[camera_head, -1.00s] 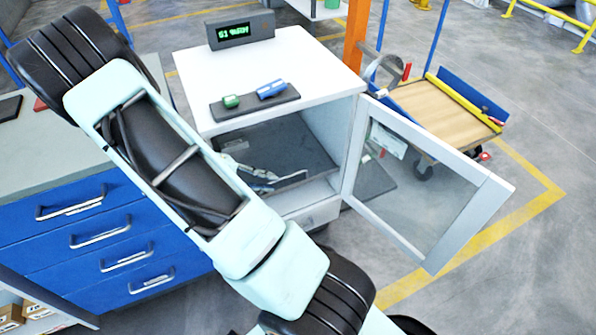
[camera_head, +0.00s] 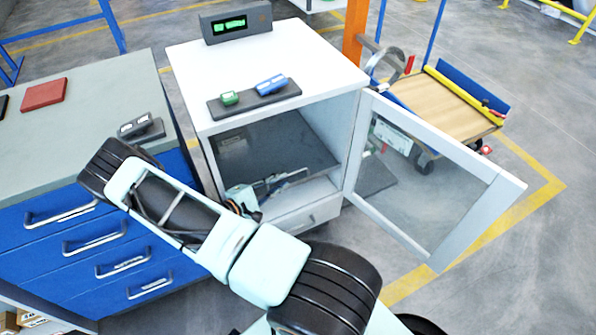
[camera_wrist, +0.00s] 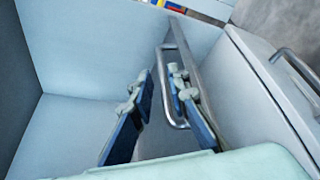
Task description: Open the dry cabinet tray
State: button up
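The dry cabinet (camera_head: 187,72) is a white box with its glass-paned door (camera_head: 430,185) swung open to the right. A dark, flat tray surface (camera_head: 275,140) shows inside. My gripper (camera_head: 268,188) is at the front of the opening, by the tray's front edge, partly hidden by my arm. In the wrist view, the gripper's two fingers (camera_wrist: 160,98) stand apart.
A pale drawer front with a bar handle (camera_head: 310,218) is below the opening. A blue drawer unit (camera_head: 80,235) stands at left. A black pad (camera_head: 225,108) with a green and a blue item and a display box (camera_head: 236,22) sit on the cabinet top. A cart (camera_head: 440,95) stands behind the door.

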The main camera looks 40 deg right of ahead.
aim_at(294, 173)
jog(key=b+x, duration=0.1)
jog(key=x, duration=0.7)
jog(key=shift+d+f, duration=0.1)
jog(key=shift+d, duration=0.1)
grip_shut()
